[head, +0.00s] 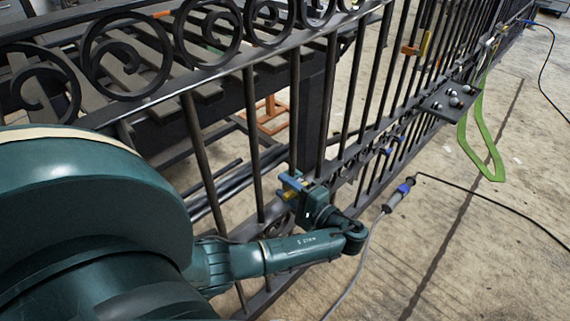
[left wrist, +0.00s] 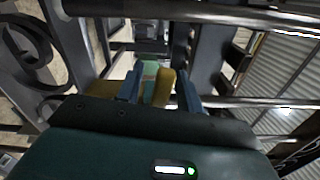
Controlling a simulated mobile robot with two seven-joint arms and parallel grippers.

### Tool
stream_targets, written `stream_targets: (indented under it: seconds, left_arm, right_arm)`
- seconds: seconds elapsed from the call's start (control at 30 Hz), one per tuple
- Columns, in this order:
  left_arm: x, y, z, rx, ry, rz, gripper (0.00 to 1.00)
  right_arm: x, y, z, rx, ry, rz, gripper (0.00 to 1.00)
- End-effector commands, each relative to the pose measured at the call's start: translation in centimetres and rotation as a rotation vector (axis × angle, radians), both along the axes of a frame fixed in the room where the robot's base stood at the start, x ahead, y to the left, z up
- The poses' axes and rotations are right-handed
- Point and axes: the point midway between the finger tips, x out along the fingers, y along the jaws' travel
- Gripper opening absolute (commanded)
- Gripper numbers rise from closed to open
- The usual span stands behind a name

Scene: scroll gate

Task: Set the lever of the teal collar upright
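My left gripper (head: 292,184) is at the bars of the black gate, at mid-height. In the left wrist view its two blue-grey fingers (left wrist: 160,92) stand apart. Between and beyond them shows a teal piece (left wrist: 150,68), likely the teal collar, with a yellow lever-like piece (left wrist: 164,88) in front of it. The yellow piece is close to the right finger; I cannot tell whether they touch. Another yellow part (left wrist: 101,88) shows left of the left finger. In the head view the gripper and wrist hide the collar. The lever's tilt is unclear. My right gripper is out of view.
The black scroll gate (head: 208,160) runs away to the upper right. Farther along hang an orange-and-yellow fitting (head: 415,48), a knobbed plate (head: 450,98) and a green strap (head: 482,150). A cable connector (head: 399,194) is right of my wrist. The concrete floor at right is mostly clear.

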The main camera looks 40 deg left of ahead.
Motion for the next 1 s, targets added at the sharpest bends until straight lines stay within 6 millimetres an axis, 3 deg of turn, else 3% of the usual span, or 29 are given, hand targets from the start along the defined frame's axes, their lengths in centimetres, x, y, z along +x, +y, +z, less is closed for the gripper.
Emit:
stream_targets:
  seconds: [0.17,0.6,1.0]
  left_arm:
    - [0.0,-0.02,-0.01,0.0,0.0,0.0,0.36]
    - [0.0,0.0,-0.01,0.0,0.0,0.0,0.01]
    - [0.01,0.02,0.05,0.0,0.002,0.0,0.0]
  right_arm:
    - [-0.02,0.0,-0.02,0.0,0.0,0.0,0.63]
    - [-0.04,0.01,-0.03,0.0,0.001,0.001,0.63]
    - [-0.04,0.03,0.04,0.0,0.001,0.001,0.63]
